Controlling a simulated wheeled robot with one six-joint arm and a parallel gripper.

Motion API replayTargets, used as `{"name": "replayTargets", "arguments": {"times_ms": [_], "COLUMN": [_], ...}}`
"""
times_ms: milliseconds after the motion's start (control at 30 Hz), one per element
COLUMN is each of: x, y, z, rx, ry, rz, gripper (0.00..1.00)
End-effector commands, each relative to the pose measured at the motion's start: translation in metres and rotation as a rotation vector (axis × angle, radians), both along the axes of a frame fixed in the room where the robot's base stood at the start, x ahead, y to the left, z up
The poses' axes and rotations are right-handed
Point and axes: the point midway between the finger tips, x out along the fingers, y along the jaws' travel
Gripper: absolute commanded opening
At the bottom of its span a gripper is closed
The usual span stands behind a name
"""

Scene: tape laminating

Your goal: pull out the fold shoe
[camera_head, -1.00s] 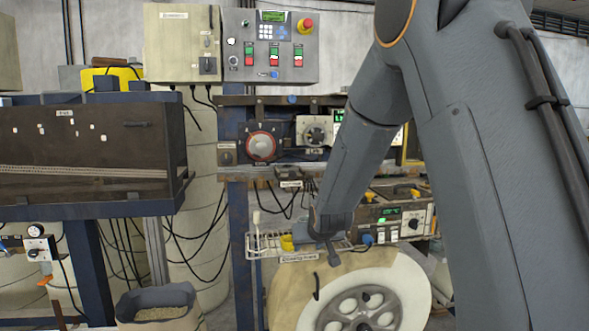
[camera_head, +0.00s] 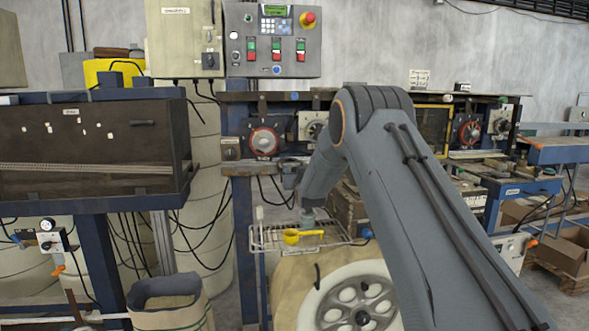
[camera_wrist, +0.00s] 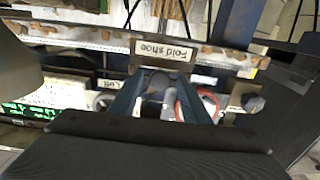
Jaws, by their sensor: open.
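The "Fold shoe" label (camera_wrist: 163,49) is on the machine's rail in the wrist view, just beyond my fingertips. My gripper (camera_wrist: 160,88) is open, with its two dark blue fingers spread below the label. A rounded grey part (camera_wrist: 153,103) shows between the fingers; I cannot tell whether it is the fold shoe or whether it touches them. In the head view, my arm reaches toward the left end of the machine, below the red dial (camera_head: 264,141). The fold shoe is not clearly made out there, and my fingers are too small to tell apart.
A wire basket (camera_head: 268,240) with a yellow scoop (camera_head: 303,236) is below the machine. Under it is a large spoked reel (camera_head: 350,301). A control panel (camera_head: 272,40) stands above.

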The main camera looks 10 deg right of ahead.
Motion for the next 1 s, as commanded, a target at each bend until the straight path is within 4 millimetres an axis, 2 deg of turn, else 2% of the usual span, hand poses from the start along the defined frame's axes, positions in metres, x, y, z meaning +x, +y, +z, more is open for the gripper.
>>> {"name": "replayTargets", "arguments": {"times_ms": [200,500,567,767,800,1000], "x": [0.015,0.018,0.018,0.017,0.017,0.015], "y": [-0.001,-0.001,-0.001,-0.001,-0.001,-0.001], "z": [-0.001,0.0,0.0,0.0,0.0,-0.001], "rx": [0.0,0.0,0.0,0.0,0.0,0.0], "ry": [0.001,0.001,0.001,0.001,0.001,0.002], "rz": [-0.001,-0.001,-0.001,-0.001,-0.001,-0.001], "gripper": [0.43,0.43,0.36,0.02,0.0,0.0]}}
